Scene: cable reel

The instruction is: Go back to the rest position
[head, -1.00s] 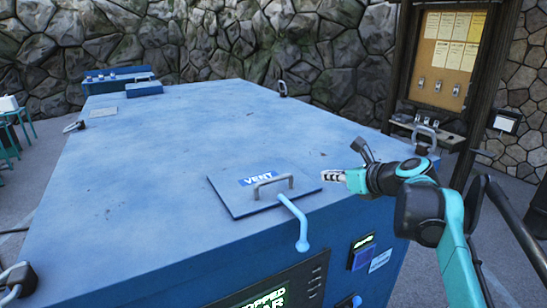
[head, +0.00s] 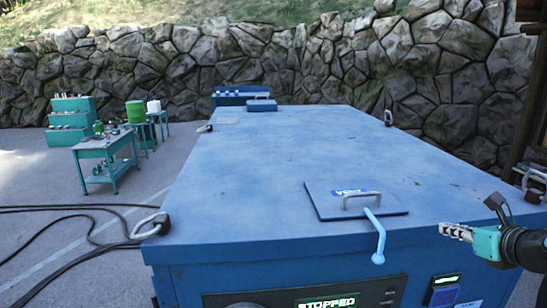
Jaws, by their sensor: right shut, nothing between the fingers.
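My right gripper (head: 455,231) is at the right edge of the head view, just past the front right part of the big blue machine (head: 270,165). Its fingers are shut and empty, pointing left. It is apart from the vent hatch (head: 330,207), a blue plate with a grey handle (head: 361,197) that lies flat on the machine's top. A light blue lever (head: 376,240) hangs over the front edge beside the hatch. A display (head: 328,301) on the front face reads STOPPED. My left gripper is out of view.
A teal workbench (head: 105,150), a green drum (head: 136,112) and a teal shelf unit (head: 72,115) stand at the left. Black cables (head: 95,212) lie on the floor there. Metal lifting loops stand at the machine's corners. A stone wall (head: 270,65) closes the back.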

